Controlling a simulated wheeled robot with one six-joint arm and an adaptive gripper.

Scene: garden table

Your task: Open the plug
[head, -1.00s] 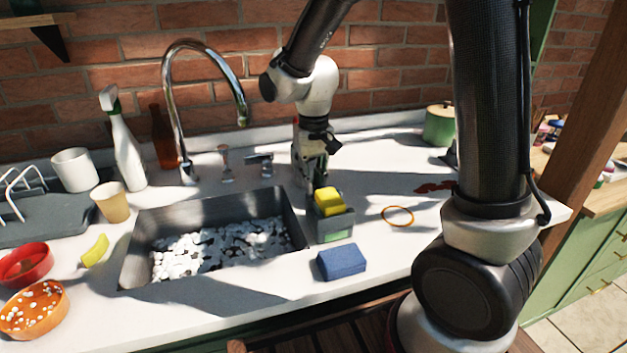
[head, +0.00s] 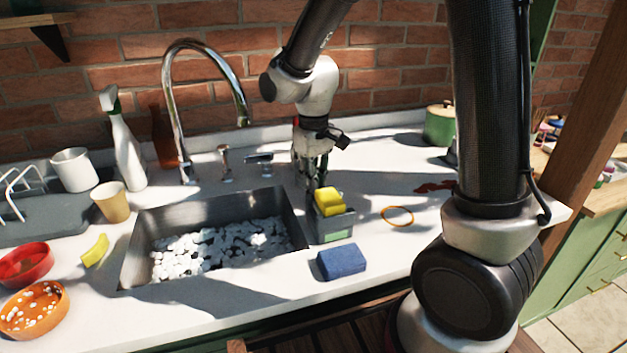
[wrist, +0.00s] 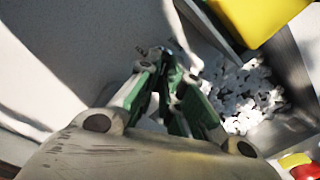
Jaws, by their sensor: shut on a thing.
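My gripper (head: 314,184) points down at the counter just right of the sink (head: 205,207), behind the sponge holder. In the wrist view its green-sided fingers (wrist: 168,62) come close together around a small metallic piece at their tips. The piece is mostly hidden, and I cannot tell whether it is the plug's control. The sink holds a heap of white pieces (head: 222,246), which hides its bottom. No plug shows in the basin. The faucet (head: 205,55) arches over the sink's back left.
A grey holder (head: 334,229) with a yellow sponge (head: 329,201) stands close in front of my gripper. A blue sponge (head: 341,262) and an orange ring (head: 397,215) lie nearby. Two metal fittings (head: 226,163) (head: 259,158) stand behind the sink. The counter further right is mostly clear.

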